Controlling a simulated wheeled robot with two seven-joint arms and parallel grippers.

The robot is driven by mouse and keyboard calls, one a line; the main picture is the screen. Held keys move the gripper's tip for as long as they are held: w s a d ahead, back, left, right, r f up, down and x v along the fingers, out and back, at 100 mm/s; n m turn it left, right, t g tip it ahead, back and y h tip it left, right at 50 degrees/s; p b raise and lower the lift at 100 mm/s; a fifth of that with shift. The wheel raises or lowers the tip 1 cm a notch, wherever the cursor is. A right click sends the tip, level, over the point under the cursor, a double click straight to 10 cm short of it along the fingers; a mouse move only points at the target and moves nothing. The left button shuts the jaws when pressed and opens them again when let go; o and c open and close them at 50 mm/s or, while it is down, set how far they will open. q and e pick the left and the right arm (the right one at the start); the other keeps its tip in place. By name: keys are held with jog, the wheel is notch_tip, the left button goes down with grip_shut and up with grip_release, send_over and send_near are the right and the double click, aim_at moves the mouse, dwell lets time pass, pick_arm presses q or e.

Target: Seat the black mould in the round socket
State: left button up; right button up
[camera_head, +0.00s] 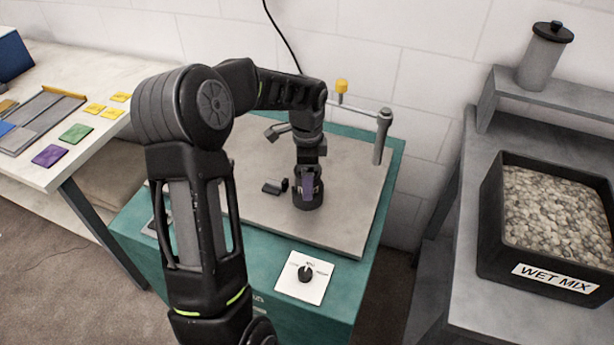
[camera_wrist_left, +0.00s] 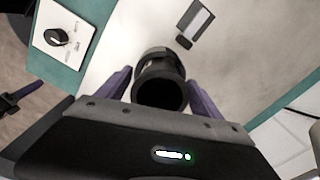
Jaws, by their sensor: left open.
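The black mould (camera_head: 308,201), a short round cup with a dark open top, stands on the grey top plate of the teal bench. In the left wrist view the mould (camera_wrist_left: 160,90) is between the two purple fingers of my left gripper (camera_wrist_left: 160,92). The gripper is open, with a finger on each side and small gaps showing. In the head view my left gripper (camera_head: 308,186) points down over the mould and hides part of it. A dark ring shows at the mould's far end; I cannot tell whether it is the round socket. My right gripper is out of view.
A small grey and black block (camera_head: 273,187) lies left of the mould. A grey post with a handle (camera_head: 382,135) stands at the plate's right. A dial panel (camera_head: 304,278) is at the front. A wet mix bin (camera_head: 548,220) is on the right bench.

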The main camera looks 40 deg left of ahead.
pick_arm(q)
notch_tip(320, 180, up, 12)
jog(key=shift+r, duration=0.2)
dwell(0.5)
dwell(0.8)
